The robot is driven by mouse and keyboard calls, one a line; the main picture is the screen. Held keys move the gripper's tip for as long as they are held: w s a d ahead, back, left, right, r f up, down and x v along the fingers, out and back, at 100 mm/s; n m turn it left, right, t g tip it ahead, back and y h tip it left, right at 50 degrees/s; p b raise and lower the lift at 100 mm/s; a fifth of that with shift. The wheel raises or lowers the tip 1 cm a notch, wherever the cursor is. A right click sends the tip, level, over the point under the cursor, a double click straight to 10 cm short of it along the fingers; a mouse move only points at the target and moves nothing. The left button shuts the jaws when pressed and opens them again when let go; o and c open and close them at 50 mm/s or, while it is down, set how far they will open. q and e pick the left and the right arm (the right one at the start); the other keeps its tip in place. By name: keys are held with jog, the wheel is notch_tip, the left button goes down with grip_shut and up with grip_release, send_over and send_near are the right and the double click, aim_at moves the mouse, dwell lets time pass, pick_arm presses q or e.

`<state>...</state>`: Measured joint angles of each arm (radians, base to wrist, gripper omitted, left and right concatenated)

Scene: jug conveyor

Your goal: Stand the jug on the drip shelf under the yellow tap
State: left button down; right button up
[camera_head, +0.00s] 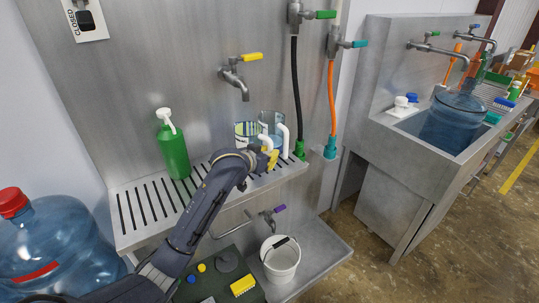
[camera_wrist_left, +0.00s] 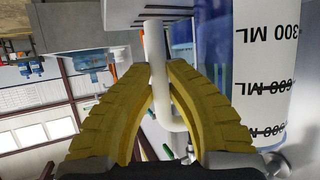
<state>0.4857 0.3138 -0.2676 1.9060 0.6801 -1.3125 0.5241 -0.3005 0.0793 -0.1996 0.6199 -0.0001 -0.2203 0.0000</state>
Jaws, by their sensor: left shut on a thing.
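The jug (camera_head: 246,129), clear with a white printed label and a white handle, is upright at the back of the slatted drip shelf (camera_head: 126,222), below and slightly right of the yellow tap (camera_head: 232,76). In the left wrist view its label (camera_wrist_left: 265,75) appears upside down. My left gripper (camera_head: 270,157) has its yellow fingers on either side of the white handle (camera_wrist_left: 155,55) and is shut on it. My gripper and arm hide the jug's base, so I cannot tell if it touches the shelf. My right gripper is not in view.
A second clear jug (camera_head: 272,118) with a white handle is close on the right. A green pump bottle (camera_head: 173,150) stands left on the shelf. Black and orange hoses (camera_head: 331,95) hang at right. A white bucket (camera_head: 280,262) is below. The shelf's left part is clear.

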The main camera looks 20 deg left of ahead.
pick_arm(q)
jog(key=c, duration=1.5)
grip_release()
jog(key=shift+f, duration=0.1)
jog(key=shift+o, duration=0.2)
jog(key=shift+s+r, duration=0.1)
jog(key=shift+r, duration=0.15)
jog(key=v, duration=1.1)
jog(key=shift+s, duration=0.4)
jog(key=shift+a, duration=0.15)
